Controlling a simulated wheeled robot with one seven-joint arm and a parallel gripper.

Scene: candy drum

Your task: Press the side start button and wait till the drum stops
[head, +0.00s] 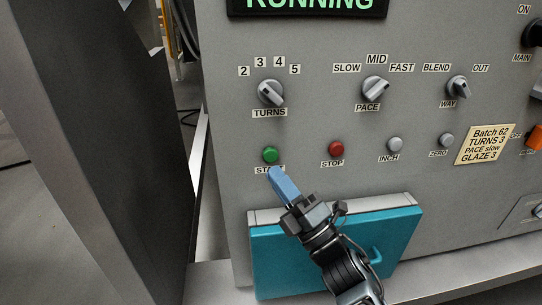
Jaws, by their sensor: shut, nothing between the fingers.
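The green START button (270,155) sits at the left of the grey control panel (320,125). My gripper (275,173) is shut and empty, its blue fingertips just below the button, over part of the START label. I cannot tell whether the tip touches the panel. The display (308,7) at the top reads RUNNING in green; its upper part is cut off. The drum is not in view.
Beside START are a red STOP button (336,149), the INCH button (395,144) and the ZERO button (446,140). Knobs for TURNS (271,93), PACE (375,89) and WAY (457,87) sit above. A teal box (400,225) is behind my arm. A yellow note (486,145) is at right.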

